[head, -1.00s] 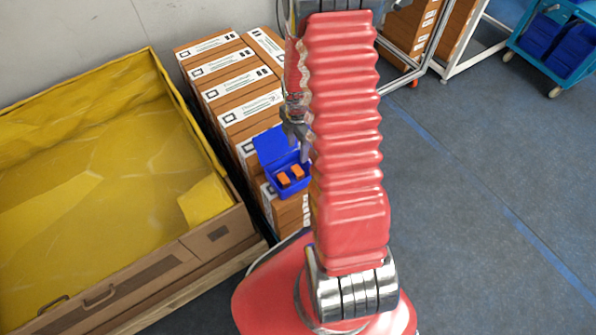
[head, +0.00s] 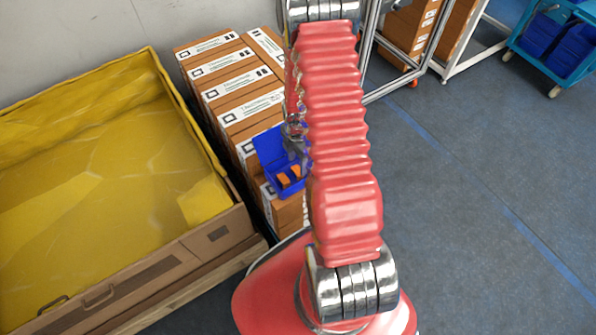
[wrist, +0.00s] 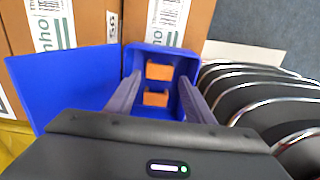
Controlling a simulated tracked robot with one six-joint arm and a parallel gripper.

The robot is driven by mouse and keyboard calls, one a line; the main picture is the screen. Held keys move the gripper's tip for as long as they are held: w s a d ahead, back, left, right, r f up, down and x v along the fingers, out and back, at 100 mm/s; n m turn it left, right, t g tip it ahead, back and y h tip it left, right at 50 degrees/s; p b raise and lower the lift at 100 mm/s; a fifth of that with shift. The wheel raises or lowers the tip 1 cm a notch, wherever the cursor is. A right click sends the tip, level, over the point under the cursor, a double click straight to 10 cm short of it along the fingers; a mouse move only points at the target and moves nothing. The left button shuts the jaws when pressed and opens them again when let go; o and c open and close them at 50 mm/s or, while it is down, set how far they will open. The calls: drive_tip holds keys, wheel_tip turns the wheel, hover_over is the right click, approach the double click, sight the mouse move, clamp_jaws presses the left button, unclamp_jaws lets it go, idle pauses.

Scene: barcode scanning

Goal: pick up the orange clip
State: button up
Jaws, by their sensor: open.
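Two orange clips, the farther one (wrist: 159,71) and the nearer one (wrist: 155,98), lie apart in a small open blue box (wrist: 137,58). In the head view the clips (head: 284,181) show at the near end of the blue box (head: 268,147). My gripper (wrist: 159,80) is open and empty, with its two grey fingers reaching over the box on either side of the clips. In the head view my gripper (head: 297,143) is above the box, partly hidden by my red arm. I cannot tell from these views how far the fingertips are above the clips.
The blue box rests among several labelled brown cartons (head: 234,74). A large brown crate lined in yellow (head: 110,180) stands at the left. A metal frame (head: 428,62) and a teal cart (head: 553,45) stand at the back right. The floor at the right is clear.

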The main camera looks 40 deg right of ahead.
sight(298, 170)
drive_tip(key=shift+f, duration=2.6)
drive_tip(key=shift+c, duration=0.5)
drive_tip(key=c, duration=0.7)
drive_tip(key=shift+o, duration=0.2)
drive_tip(key=shift+r, duration=0.1)
wheel_tip(298, 170, up, 10)
